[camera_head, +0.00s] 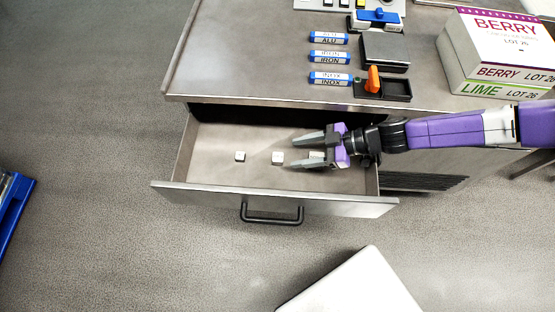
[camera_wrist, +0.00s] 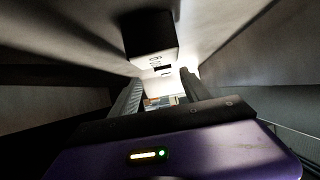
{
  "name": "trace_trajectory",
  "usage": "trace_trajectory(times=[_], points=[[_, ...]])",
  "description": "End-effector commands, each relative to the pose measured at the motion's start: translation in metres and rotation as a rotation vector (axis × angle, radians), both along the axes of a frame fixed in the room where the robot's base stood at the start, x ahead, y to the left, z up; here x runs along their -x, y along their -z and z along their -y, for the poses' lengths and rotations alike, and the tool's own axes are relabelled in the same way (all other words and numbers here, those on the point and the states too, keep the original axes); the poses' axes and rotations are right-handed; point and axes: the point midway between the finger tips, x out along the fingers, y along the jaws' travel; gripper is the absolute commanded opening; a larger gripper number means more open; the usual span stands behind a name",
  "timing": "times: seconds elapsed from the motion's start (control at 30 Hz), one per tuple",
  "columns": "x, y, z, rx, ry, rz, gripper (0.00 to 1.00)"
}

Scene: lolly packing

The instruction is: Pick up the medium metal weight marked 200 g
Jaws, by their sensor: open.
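Three small pale metal weights sit in a row on the floor of the open drawer: the left one (camera_head: 240,156), the middle one (camera_head: 278,158), and the right one (camera_head: 316,154), partly hidden by my gripper. Their markings are too small to read. My gripper (camera_head: 294,154) is open, reaching into the drawer from the right. Its fingers point left, and its tips are just right of the middle weight. In the wrist view, my gripper (camera_wrist: 160,86) shows both fingers apart. A dark block (camera_wrist: 150,38) shows above them; I cannot tell which weight it is.
The drawer front (camera_head: 275,199) has a black handle. On the counter above are blue-labelled ALU, IRON and INOX bars (camera_head: 330,57), a dark tray with an orange item (camera_head: 373,80), and BERRY and LIME boxes (camera_head: 495,50). The drawer's left end is clear.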

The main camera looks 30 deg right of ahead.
Motion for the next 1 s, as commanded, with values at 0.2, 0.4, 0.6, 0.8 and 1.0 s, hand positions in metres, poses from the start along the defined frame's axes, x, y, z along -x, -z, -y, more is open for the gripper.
trace_trajectory(times=[0.2,0.4,0.6,0.8,1.0], points=[[-0.01,0.009,-0.016,-0.001,-0.001,0.0,0.55],[-0.017,0.016,-0.031,-0.003,-0.001,0.0,0.55],[-0.03,0.029,-0.054,-0.002,-0.003,-0.001,0.55],[-0.034,0.031,-0.056,0.001,0.0,-0.001,0.55],[-0.033,0.031,-0.056,0.001,-0.001,-0.001,0.31]])
